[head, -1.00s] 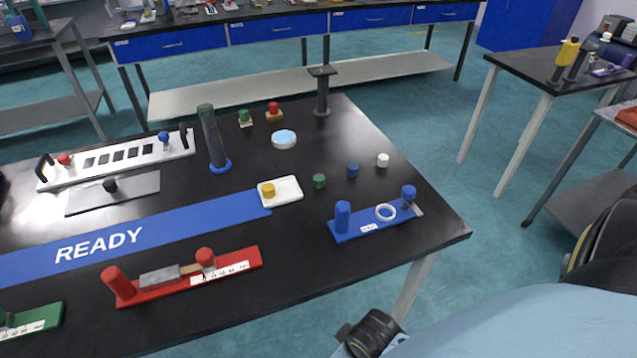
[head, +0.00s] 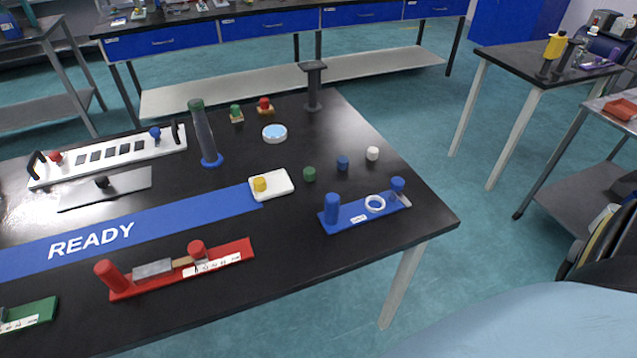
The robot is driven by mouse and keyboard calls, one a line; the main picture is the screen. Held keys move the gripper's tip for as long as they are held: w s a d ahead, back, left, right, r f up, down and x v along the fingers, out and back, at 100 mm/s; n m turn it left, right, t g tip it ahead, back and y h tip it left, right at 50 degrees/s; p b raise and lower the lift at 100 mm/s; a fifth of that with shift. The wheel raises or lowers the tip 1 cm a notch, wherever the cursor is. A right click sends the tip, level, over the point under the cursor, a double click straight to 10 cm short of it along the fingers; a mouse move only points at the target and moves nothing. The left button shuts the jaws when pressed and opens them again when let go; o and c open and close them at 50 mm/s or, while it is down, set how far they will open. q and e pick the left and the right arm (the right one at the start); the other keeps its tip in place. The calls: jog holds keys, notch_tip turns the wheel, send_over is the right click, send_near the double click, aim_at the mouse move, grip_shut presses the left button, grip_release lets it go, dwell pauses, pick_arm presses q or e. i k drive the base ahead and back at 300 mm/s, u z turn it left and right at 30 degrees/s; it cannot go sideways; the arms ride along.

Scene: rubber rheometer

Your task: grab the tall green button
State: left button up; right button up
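A green button (head: 236,112) stands upright on a small pale base at the back of the black table, left of a similar red button. A short green cylinder (head: 309,174) stands by itself on the table, right of the white plate. Which of the two the task calls the tall green button is not marked; the one on the base looks taller. Both are uncovered, with nothing touching them from above. Neither of my grippers is in view.
The red button (head: 264,105), a round pale-blue dish (head: 274,133) and a dark tube with blue foot (head: 204,136) stand nearby. A dark post (head: 313,84) rises at the back. Blue (head: 341,163) and white (head: 372,153) cylinders stand right of the short green one.

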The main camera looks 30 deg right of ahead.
aim_at(309, 173)
jog(key=z, duration=0.45)
jog(key=k, duration=1.05)
jog(key=u, duration=0.4)
jog(key=i, duration=1.1)
jog(key=z, duration=0.7)
jog(key=i, duration=0.55)
jog(key=z, duration=0.55)
